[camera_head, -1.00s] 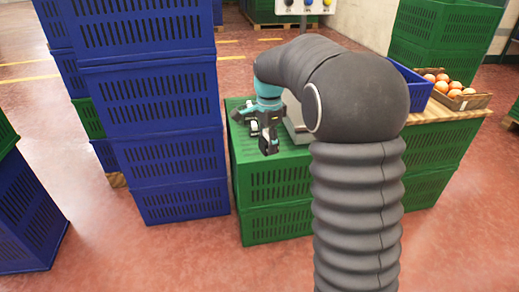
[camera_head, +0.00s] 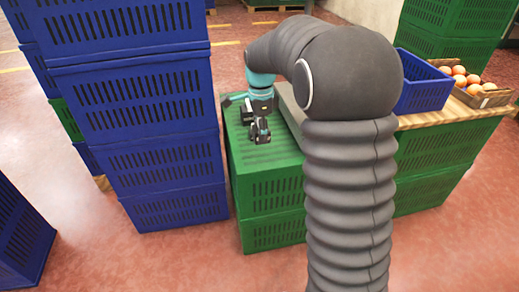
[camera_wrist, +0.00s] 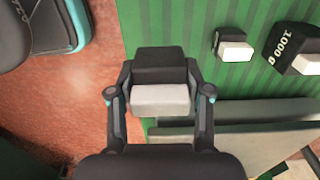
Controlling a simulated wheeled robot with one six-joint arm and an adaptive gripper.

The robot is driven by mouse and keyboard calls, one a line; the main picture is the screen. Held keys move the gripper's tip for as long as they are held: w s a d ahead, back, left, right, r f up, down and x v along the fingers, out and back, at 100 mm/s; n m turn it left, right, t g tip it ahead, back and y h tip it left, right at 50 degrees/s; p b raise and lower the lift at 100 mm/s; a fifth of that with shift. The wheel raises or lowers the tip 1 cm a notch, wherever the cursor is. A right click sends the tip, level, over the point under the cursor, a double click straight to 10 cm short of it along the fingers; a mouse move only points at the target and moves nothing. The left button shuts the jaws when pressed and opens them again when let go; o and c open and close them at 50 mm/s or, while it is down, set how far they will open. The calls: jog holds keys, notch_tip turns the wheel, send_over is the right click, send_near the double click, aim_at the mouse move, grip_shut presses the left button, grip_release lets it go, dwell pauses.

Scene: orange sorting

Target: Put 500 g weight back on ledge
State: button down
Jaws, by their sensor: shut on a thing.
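My gripper (camera_head: 260,137) is above the green crate top (camera_head: 277,155), near its front. In the wrist view my gripper (camera_wrist: 160,95) is shut on a block-shaped weight (camera_wrist: 160,68) with a dark part and a pale grey face. No label shows on it, so its mass cannot be read. It is over the left edge of the green slatted top (camera_wrist: 190,20), with red floor beyond. Whether it touches the top cannot be told. A small dark and white weight (camera_wrist: 235,48) and a larger weight marked 1000 g (camera_wrist: 295,50) stand to the right on the top.
Grey flat bars or plates (camera_wrist: 240,112) lie right of my gripper in the wrist view. Tall blue crates (camera_head: 150,140) stand close on the left. A blue bin (camera_head: 422,85) and a box of oranges (camera_head: 490,98) are on the right.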

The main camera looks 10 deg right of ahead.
aim_at(262, 157)
jog(key=f, duration=0.3)
jog(key=shift+d, duration=0.2)
jog(key=shift+f, duration=1.95)
jog(key=shift+f+b, duration=0.15)
jog(key=shift+b, duration=0.15)
jog(key=shift+c, duration=2.4)
grip_release()
